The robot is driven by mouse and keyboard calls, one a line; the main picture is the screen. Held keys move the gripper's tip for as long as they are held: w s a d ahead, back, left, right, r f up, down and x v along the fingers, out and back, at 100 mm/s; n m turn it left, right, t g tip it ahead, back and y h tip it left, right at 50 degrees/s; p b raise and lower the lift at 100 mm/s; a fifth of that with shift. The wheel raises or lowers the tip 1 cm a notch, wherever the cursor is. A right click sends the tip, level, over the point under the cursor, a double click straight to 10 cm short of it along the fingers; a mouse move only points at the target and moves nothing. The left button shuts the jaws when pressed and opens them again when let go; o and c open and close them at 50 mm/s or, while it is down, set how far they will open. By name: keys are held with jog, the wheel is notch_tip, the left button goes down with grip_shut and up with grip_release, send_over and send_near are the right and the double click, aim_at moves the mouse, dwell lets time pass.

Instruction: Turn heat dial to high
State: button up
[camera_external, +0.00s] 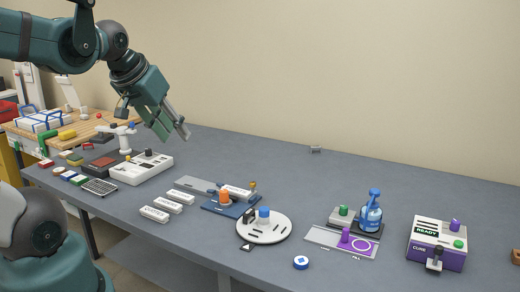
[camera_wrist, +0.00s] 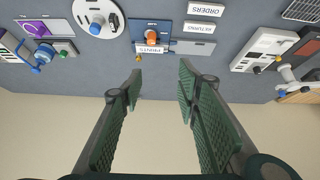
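My gripper (camera_external: 174,131) is raised above the left part of the grey table, fingers apart and empty. In the wrist view its fingers (camera_wrist: 161,70) stand wide apart with nothing between them. No dial carries a readable heat label. The white panel box also shows in the wrist view (camera_wrist: 262,48).
A blue board (camera_external: 228,207) with an orange knob lies mid-table; white label blocks (camera_external: 155,214) lie left of it. A blue disc (camera_external: 300,262) lies at the front edge. The back right is mostly clear.

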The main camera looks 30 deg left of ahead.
jog(key=w+a+r+n+g+p, duration=0.2)
jog(key=w+a+r+n, duration=0.2)
jog(key=w+a+n, duration=0.55)
jog(key=n+g+p, duration=0.4)
jog(key=n+g, duration=0.1)
jog(key=n, duration=1.2)
send_over(148, 152)
jog(key=w, duration=0.1)
notch_tip(148, 152, down, 20)
jog(key=shift+a+r, duration=0.15)
jog(key=shift+r, duration=0.05)
jog(key=shift+a+f, duration=0.35)
jog(key=shift+f, duration=3.9)
